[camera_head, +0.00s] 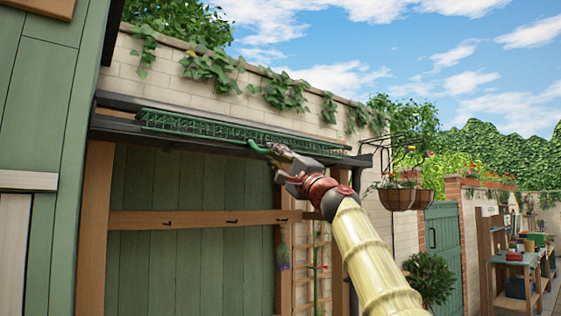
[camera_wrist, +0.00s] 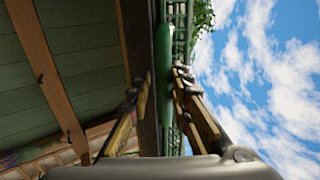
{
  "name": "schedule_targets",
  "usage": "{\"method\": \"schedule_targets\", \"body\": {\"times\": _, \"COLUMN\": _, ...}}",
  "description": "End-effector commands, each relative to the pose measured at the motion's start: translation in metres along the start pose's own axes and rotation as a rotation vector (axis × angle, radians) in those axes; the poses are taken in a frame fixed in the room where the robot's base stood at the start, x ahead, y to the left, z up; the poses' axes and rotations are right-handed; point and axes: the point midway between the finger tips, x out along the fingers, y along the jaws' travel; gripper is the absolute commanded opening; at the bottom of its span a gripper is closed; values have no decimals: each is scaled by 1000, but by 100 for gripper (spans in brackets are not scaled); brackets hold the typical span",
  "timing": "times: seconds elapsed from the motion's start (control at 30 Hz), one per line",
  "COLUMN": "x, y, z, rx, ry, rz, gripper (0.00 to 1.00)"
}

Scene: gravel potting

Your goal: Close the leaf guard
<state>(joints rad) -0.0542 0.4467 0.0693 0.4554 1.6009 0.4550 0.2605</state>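The leaf guard (camera_head: 200,125) is a long green mesh strip along the dark gutter (camera_head: 120,128) under the top of the wall. Its mesh face shows above the gutter; I cannot tell its exact tilt. A smooth green handle (camera_head: 258,147) sticks out at its front edge. My gripper (camera_head: 272,153) is raised at this handle. In the wrist view the green handle (camera_wrist: 163,85) lies between my two fingers, which stand apart. The right finger looks close to it, and a dark gap shows on the left. Contact cannot be made out.
A wooden crossbar (camera_head: 190,219) with hooks runs below the gutter, in front of green boards. Ivy (camera_head: 280,90) hangs from the wall above. Hanging baskets (camera_head: 398,196) are to the right of my arm. A workbench (camera_head: 520,262) stands at the far right.

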Motion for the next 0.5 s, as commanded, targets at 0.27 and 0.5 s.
{"method": "schedule_targets", "body": {"times": 0.27, "x": -11, "y": -1, "z": 0, "rx": 1, "ry": 0, "rz": 2, "gripper": 19}}
{"method": "schedule_targets", "body": {"times": 0.5, "x": -27, "y": -2, "z": 0, "rx": 0, "ry": 1, "rz": 0, "gripper": 19}}
